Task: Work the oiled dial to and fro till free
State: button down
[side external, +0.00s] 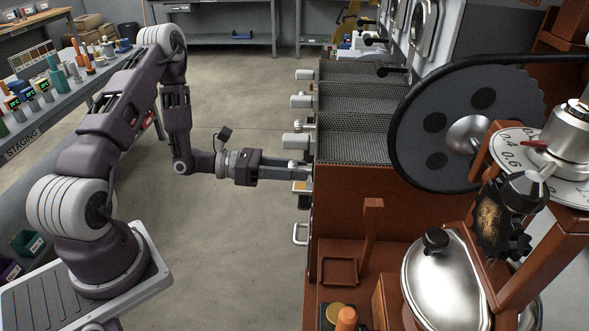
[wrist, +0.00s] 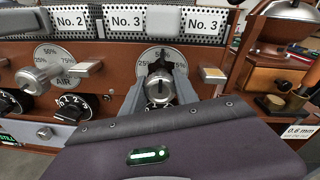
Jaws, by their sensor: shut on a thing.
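In the wrist view, the dial (wrist: 158,88) is a round metal knob with a dark upright pointer. It sits on a pale scale plate marked 25%, 50% and 75%, below a "No. 3" label. My gripper (wrist: 160,92) has one grey finger on each side of the knob and is shut on it. In the side external view, my gripper (side external: 298,172) reaches level to the roaster's front edge, and the dial cannot be made out behind the fingers. I cannot tell whether oil is on the dial.
Left of the dial are a silver AIR knob (wrist: 35,77) and a black numbered knob (wrist: 72,107). The perforated cooling trays (side external: 360,145) and a large dark wheel (side external: 440,115) are beyond the front. Open floor (side external: 240,100) lies left of the roaster.

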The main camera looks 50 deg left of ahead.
jog(key=shift+d+r, duration=0.1)
jog(key=c, duration=1)
grip_release()
jog(key=shift+o, duration=0.2)
